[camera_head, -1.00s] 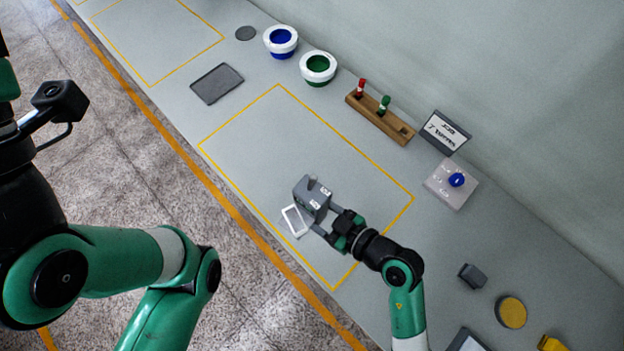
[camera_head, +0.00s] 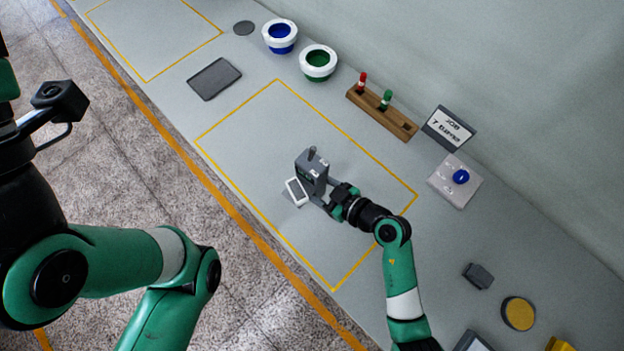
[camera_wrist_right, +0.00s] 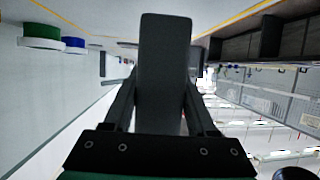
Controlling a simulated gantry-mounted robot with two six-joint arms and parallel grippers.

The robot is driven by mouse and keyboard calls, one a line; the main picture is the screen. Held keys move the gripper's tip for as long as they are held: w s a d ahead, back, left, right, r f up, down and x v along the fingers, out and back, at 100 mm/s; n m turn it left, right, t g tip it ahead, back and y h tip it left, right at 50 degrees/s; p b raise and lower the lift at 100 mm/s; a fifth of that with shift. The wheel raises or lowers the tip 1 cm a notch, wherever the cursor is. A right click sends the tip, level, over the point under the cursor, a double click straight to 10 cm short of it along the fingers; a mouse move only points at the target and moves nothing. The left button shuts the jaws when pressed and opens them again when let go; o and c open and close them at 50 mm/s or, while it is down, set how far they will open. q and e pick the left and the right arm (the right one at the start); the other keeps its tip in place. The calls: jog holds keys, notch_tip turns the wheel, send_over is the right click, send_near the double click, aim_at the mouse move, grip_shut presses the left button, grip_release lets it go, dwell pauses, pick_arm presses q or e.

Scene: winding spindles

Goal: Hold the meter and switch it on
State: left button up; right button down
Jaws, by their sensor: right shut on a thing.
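Behind stand a blue-lined bowl (camera_head: 280,37), a green-lined bowl (camera_head: 318,63), a wooden rack (camera_head: 381,113) with red and green pegs, a sign (camera_head: 448,128) and a box with a blue button (camera_head: 461,177). A dark tray (camera_head: 214,79) lies left. The outlined area is otherwise clear.

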jog(key=w+f+b, duration=0.3)
jog(key=w+f, duration=0.1)
jog(key=w, duration=0.1)
jog(key=shift+f+b, duration=0.15)
jog(key=shift+b, duration=0.2)
pick_arm(q)
notch_tip(320, 180, down, 4)
jog(key=shift+f, duration=0.25)
pick_arm(e)
jog(key=shift+w+f, duration=0.15)
jog(key=shift+w, duration=0.2)
pick_arm(q)
jog(key=shift+f+b, duration=0.1)
jog(key=shift+b, duration=0.2)
pick_arm(e)
jog(key=shift+f, duration=0.7)
